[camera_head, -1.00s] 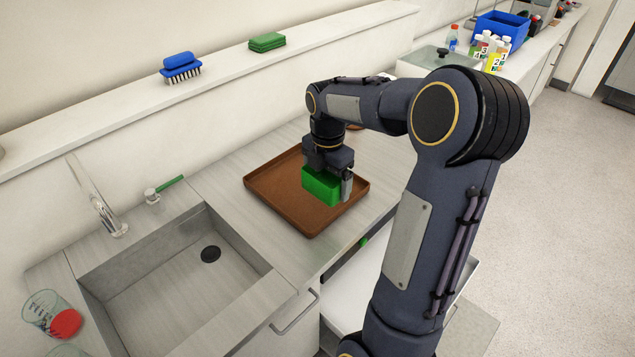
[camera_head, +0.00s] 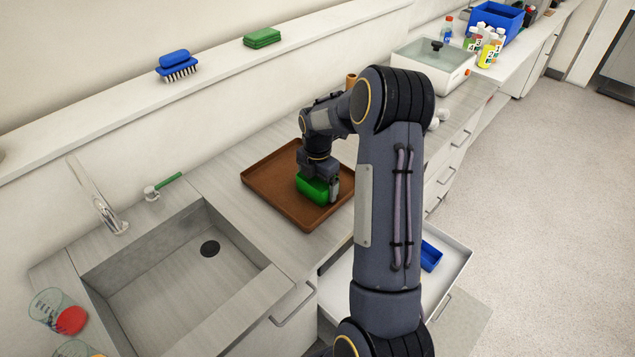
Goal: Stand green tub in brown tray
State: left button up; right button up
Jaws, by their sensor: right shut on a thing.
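The green tub (camera_head: 313,190) is a small green box in the jaws of my right gripper (camera_head: 318,182). My right gripper points down and is shut on the tub, over the brown tray (camera_head: 262,178). The tub is low, inside the tray's outline. I cannot tell whether its underside touches the tray floor, as the gripper and arm hide part of it. The brown tray lies flat on the counter right of the sink. My left gripper does not show.
A sink (camera_head: 165,270) lies left of the tray. An open drawer with a blue box (camera_head: 431,256) is below the counter. A ledge behind bears a blue brush (camera_head: 177,66) and a green sponge (camera_head: 262,38). A glass-lidded box (camera_head: 435,65) stands further right.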

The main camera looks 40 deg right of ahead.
jog(key=shift+f, duration=0.2)
jog(key=o, duration=0.7)
jog(key=shift+r, duration=0.1)
notch_tip(320, 180, up, 11)
jog(key=b, duration=0.1)
jog(key=s+a+r+m+t, duration=0.2)
jog(key=s+a+r+m, duration=0.2)
jog(key=a+r, duration=0.2)
jog(key=s+a+f+m+t+y, duration=0.2)
jog(key=s+a+m+t+y, duration=0.1)
jog(key=s+a+m, duration=1.3)
jog(key=s+a, duration=0.2)
jog(key=s, duration=0.1)
jog(key=shift+s+m+t+y, duration=0.2)
jog(key=shift+m+t+y, duration=0.1)
jog(key=shift+m+y, duration=0.1)
